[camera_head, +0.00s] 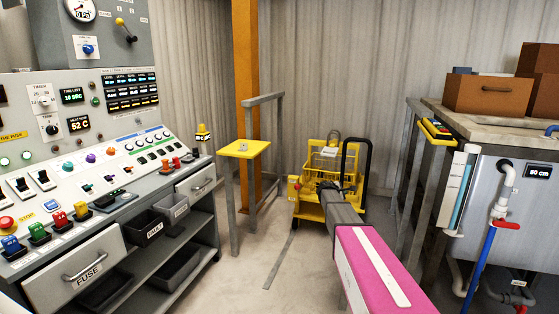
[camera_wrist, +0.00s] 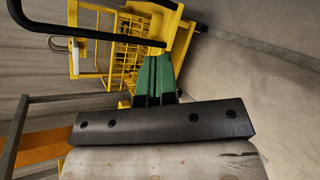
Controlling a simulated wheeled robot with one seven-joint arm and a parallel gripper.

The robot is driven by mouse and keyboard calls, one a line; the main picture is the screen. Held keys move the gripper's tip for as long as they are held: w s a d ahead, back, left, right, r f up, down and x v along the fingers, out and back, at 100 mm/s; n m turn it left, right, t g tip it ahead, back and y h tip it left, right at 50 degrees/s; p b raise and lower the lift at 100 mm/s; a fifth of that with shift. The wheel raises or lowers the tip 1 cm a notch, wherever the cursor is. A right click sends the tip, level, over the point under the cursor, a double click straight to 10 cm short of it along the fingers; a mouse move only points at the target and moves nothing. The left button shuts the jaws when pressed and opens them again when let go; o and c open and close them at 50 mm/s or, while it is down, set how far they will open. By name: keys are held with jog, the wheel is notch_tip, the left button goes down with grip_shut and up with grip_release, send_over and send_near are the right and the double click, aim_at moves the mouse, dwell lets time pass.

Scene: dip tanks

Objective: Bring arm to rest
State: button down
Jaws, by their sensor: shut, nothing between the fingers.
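My arm, with its pink and grey links, reaches from the bottom right of the head view toward the middle. My gripper (camera_head: 326,188) is at its far end, in front of the yellow cart (camera_head: 308,211), and is small and partly hidden there. In the wrist view my gripper (camera_wrist: 153,62) shows as two green fingers side by side on a dark bar. They are shut with nothing between them. The yellow cart (camera_wrist: 186,42) lies behind the fingertips in that view; I cannot tell the exact gap.
A control console (camera_head: 75,160) with drawers stands on the left. A yellow-topped stand (camera_head: 245,148) and grey rail are left of the cart. A tank (camera_head: 512,190) with pipes and a worktop stands on the right. Floor (camera_head: 255,285) is clear between console and arm.

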jog(key=s+a+f+m+g+y, duration=0.3)
jog(key=s+a+m, duration=0.2)
jog(key=s, duration=1)
jog(key=s+a+f+m+g+y, duration=0.3)
jog(key=s+a+m, duration=0.2)
jog(key=s, duration=1.1)
jog(key=s+a+f+m+g+y, duration=0.3)
jog(key=s+a+m, duration=0.2)
jog(key=s, duration=1)
jog(key=shift+s+f+m+y, duration=0.15)
jog(key=shift+m+y, duration=0.15)
jog(key=shift+m, duration=0.4)
jog(key=shift+a, duration=0.1)
